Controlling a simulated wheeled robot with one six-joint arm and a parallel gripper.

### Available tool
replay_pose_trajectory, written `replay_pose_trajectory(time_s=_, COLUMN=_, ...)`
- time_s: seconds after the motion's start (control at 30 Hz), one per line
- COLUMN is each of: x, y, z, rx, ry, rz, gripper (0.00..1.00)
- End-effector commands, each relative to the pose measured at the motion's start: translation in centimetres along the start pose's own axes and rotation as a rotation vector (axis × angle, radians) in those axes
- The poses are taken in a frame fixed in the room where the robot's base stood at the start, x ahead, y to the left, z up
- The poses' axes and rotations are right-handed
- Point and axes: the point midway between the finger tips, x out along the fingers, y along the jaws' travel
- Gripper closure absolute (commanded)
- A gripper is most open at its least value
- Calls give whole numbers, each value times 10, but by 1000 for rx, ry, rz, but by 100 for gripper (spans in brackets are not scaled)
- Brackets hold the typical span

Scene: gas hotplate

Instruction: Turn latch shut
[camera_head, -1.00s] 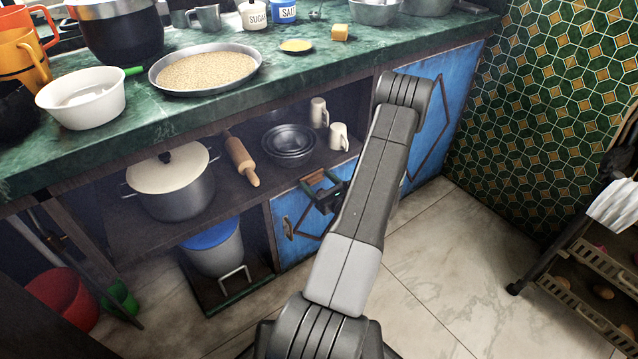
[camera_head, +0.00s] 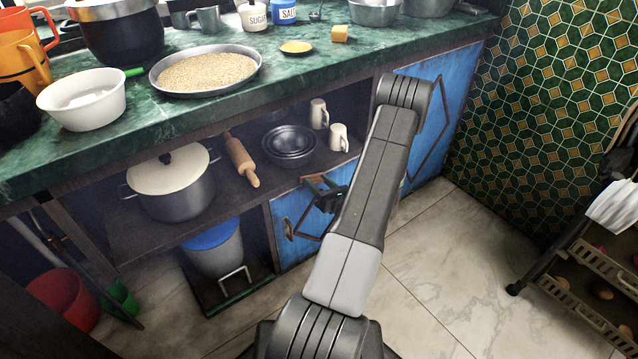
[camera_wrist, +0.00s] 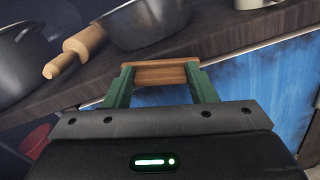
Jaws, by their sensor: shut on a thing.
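The latch (camera_wrist: 160,74) is a small brown wooden bar at the front edge of the dark shelf, above the blue door (camera_wrist: 245,100). In the wrist view it lies nearly level across the picture. My gripper (camera_wrist: 163,80) has one green finger at each end of the bar and is shut on it. In the head view my gripper (camera_head: 322,187) is at the top of the low blue door (camera_head: 292,208).
On the shelf stand a lidded pot (camera_head: 170,190), a rolling pin (camera_head: 241,160), stacked bowls (camera_head: 288,143) and mugs (camera_head: 338,137). The green counter (camera_head: 300,75) overhangs them. A trolley (camera_head: 590,260) stands at right. The tiled floor (camera_head: 430,270) between is clear.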

Motion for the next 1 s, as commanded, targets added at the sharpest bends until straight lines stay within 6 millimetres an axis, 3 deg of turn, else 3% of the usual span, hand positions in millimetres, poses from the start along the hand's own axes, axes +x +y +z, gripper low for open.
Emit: replay_pose_trajectory(time_s=1.0, x=0, y=-3, z=-1, rx=955, ry=0, rz=0, gripper=72)
